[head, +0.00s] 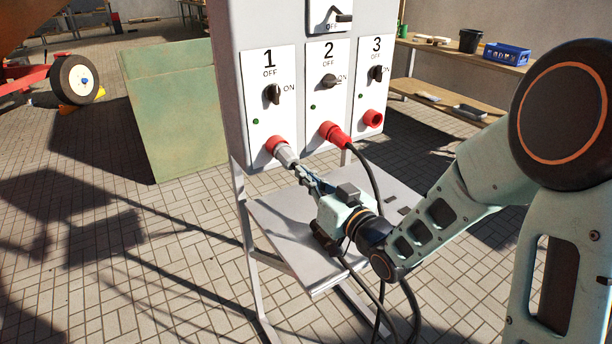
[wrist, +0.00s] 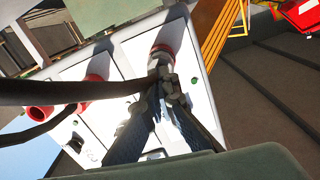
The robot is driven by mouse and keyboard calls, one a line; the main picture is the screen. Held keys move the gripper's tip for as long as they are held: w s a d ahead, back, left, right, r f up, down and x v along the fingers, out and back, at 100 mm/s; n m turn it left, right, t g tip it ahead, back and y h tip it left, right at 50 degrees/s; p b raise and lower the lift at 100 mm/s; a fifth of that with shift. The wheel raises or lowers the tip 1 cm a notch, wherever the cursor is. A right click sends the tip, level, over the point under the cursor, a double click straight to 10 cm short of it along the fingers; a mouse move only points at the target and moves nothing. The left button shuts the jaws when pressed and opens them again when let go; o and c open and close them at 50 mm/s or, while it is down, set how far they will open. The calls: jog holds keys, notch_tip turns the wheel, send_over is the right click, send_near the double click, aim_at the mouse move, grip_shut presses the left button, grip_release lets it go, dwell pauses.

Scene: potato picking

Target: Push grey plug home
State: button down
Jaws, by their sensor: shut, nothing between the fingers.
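The grey plug (head: 287,155) sits at the red socket (head: 274,142) under switch 1, in line with it; I cannot tell how deep it is in. In the wrist view the grey plug (wrist: 158,62) shows below the red socket ring (wrist: 168,38), partly hidden by my fingers and a dark cable. My gripper (head: 303,174) is shut and empty, its fingertips right behind the plug's rear end. In the wrist view my gripper's fingertips (wrist: 168,90) come together close to the plug; contact is not clear.
A red plug (head: 333,134) with a black cable (head: 370,175) is in socket 2, right beside. Socket 3 (head: 373,119) is empty. A grey shelf (head: 285,235) lies beneath my gripper. A dark cable (wrist: 85,92) crosses the wrist view. A green panel (head: 178,105) stands left.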

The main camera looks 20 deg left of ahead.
jog(key=shift+w+a+b, duration=0.3)
jog(key=shift+a, duration=0.1)
jog(key=shift+d, duration=0.1)
